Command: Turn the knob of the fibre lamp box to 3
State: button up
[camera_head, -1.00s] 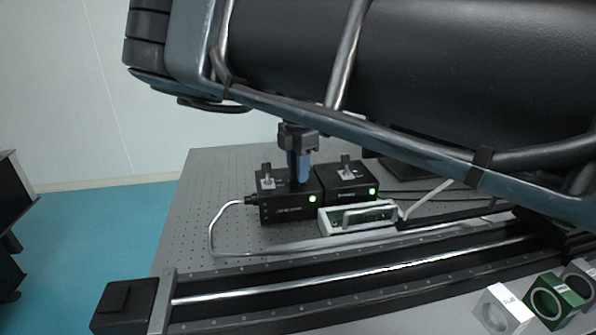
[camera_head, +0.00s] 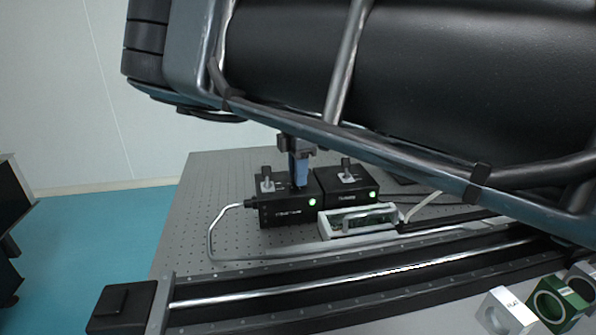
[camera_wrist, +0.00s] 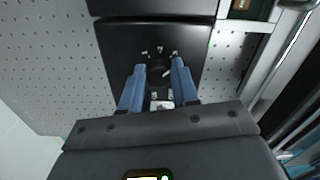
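The fibre lamp box (camera_head: 285,212) is the left of two black boxes, with a silver cable leaving its left side and a green light on its front.
A second black box (camera_head: 347,186) with a green light stands close on the right. A pale-framed device (camera_head: 358,220) lies in front of it. A long rail (camera_head: 350,278) crosses the table front. Perforated table (camera_head: 200,200) is bare at the left.

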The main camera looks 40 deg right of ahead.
jog(key=o, duration=0.5)
jog(key=shift+c, duration=0.2)
notch_tip(320, 180, up, 8)
jog(key=shift+f+b, duration=0.1)
jog(key=shift+b, duration=0.4)
jog(key=shift+a, duration=0.15)
